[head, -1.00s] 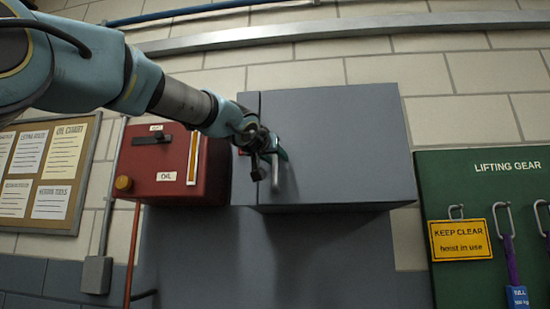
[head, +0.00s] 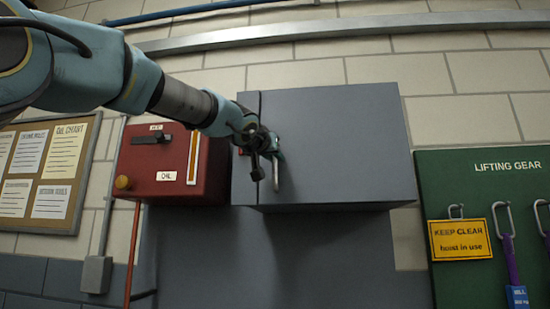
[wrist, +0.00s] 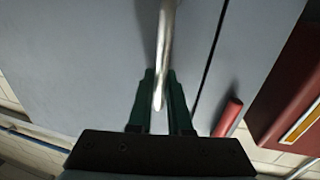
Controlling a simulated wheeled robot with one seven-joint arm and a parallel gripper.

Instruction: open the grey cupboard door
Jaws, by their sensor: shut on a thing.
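The grey cupboard door (head: 340,140) is the flat front of a wall cupboard and looks closed in the head view. A thin dark seam runs down its left side, and the seam also shows in the wrist view. The silver bar handle (head: 276,178) stands near the door's left edge. My gripper (head: 274,155) is at the handle. In the wrist view, the green fingers of my gripper (wrist: 162,100) are on either side of the handle (wrist: 165,45), shut on it. The door surface (wrist: 70,60) fills the left of that view.
A red box (head: 165,168) with a dark lever on it hangs just left of the cupboard. A small red part (wrist: 228,117) shows beside the seam in the wrist view. A green lifting gear board (head: 500,190) is at the right. A pipe and rail run above.

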